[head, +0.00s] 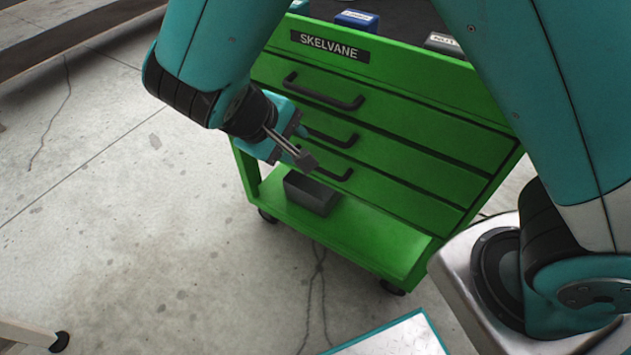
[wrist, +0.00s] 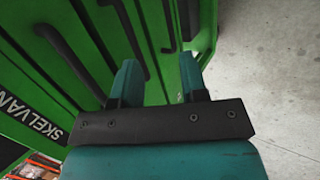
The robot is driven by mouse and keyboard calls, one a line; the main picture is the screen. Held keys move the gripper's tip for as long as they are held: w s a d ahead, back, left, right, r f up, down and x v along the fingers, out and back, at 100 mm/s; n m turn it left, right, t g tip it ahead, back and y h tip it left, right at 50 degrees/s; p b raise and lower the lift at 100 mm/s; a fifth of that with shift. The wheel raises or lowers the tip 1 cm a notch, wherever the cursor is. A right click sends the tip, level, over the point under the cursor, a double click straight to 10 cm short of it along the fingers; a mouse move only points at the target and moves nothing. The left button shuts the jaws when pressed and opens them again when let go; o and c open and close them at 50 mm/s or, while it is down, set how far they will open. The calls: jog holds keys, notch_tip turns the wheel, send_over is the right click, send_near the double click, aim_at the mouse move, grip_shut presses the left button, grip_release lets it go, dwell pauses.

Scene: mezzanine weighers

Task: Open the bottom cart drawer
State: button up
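The green cart's bottom drawer (head: 400,205) is the lowest of three drawers and looks shut. Its black bar handle (head: 335,174) shows in the head view, partly hidden by my gripper. In the wrist view the bottom handle (wrist: 153,22) runs toward the gap between the fingers. My gripper (head: 308,146) is in front of the lower handles, with its fingers pointing at the drawer fronts. In the wrist view my gripper (wrist: 158,62) is open, fingers well apart, with nothing clearly held. I cannot tell whether a finger touches the handle.
The top handle (head: 323,92) and middle handle (head: 335,138) are above. A grey bin (head: 311,192) stands on the cart's lower shelf (head: 365,236), under the drawers. Small labelled boxes sit on the cart top. Concrete floor (head: 150,240) is clear to the left.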

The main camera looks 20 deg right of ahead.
jog(key=s+a+f+n+t+h+b, duration=0.1)
jog(key=a+f+t+h+b, duration=0.2)
jog(key=f, duration=0.4)
jog(key=s+a+f+t+h+b, duration=0.1)
jog(key=a+f+t+h+b, duration=0.25)
jog(key=f, duration=0.45)
jog(key=b+x, duration=0.5)
jog(key=b, duration=0.1)
jog(key=b+x, duration=1.2)
jog(key=shift+w+d+r, duration=0.15)
jog(key=shift+d+r, duration=0.05)
jog(key=shift+d, duration=0.05)
grip_shut()
